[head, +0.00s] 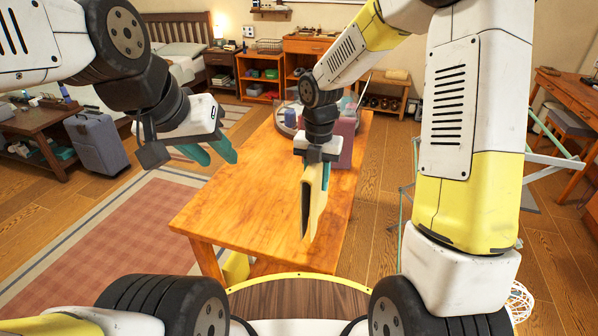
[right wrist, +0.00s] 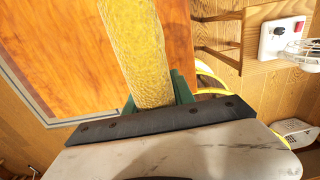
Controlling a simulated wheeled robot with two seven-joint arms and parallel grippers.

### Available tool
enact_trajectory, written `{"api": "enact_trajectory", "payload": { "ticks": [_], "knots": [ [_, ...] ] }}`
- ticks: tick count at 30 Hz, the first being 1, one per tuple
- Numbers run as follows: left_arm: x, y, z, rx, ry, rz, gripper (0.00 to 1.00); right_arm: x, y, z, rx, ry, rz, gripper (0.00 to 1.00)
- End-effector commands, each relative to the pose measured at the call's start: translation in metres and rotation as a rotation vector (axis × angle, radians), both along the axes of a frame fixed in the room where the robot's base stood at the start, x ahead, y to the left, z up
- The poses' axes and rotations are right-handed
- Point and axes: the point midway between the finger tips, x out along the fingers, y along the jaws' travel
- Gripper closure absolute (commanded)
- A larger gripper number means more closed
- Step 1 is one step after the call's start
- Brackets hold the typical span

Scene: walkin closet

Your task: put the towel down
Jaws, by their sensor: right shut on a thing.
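My right gripper (head: 318,160) is shut on a yellow towel (head: 311,205), which hangs down from it over the wooden table (head: 225,205). In the right wrist view the towel (right wrist: 137,50) runs out between the green fingers of my right gripper (right wrist: 157,95), with the orange tabletop (right wrist: 75,50) behind it. I cannot tell whether the towel's lower end touches the tabletop. My left gripper (head: 212,150) is open and empty, left of the table, its teal fingers apart.
A dark red box (head: 342,140) and a tray of containers (head: 285,118) stand at the table's far end. The near and left tabletop is clear. A grey suitcase (head: 97,145) stands at left, and a drying rack (head: 558,160) at right.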

Motion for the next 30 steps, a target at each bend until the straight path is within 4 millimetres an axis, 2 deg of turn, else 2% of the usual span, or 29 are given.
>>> {"api": "enact_trajectory", "payload": {
  "ticks": [1,3,9,13,19,30],
  "knots": [
    [0.0,0.0,0.0,0.0,0.0,0.0,0.64,0.005,0.014,-0.001,0.001,0.0,0.005,1.0],
    [0.0,0.0,0.0,0.0,0.0,0.0,0.64,0.009,0.027,-0.003,0.001,-0.001,0.003,1.0],
    [0.0,0.0,0.0,0.0,0.0,0.0,0.64,0.016,0.046,-0.005,0.0,0.0,-0.001,1.0],
    [0.0,0.0,0.0,0.0,0.0,0.0,0.64,0.016,0.047,-0.013,-0.001,0.001,-0.001,1.0],
    [0.0,0.0,0.0,0.0,0.0,0.0,0.64,0.016,0.046,-0.039,-0.001,0.001,-0.002,1.0],
    [0.0,0.0,0.0,0.0,0.0,0.0,0.64,0.017,0.046,-0.043,0.0,0.0,-0.003,1.0]
  ]
}}
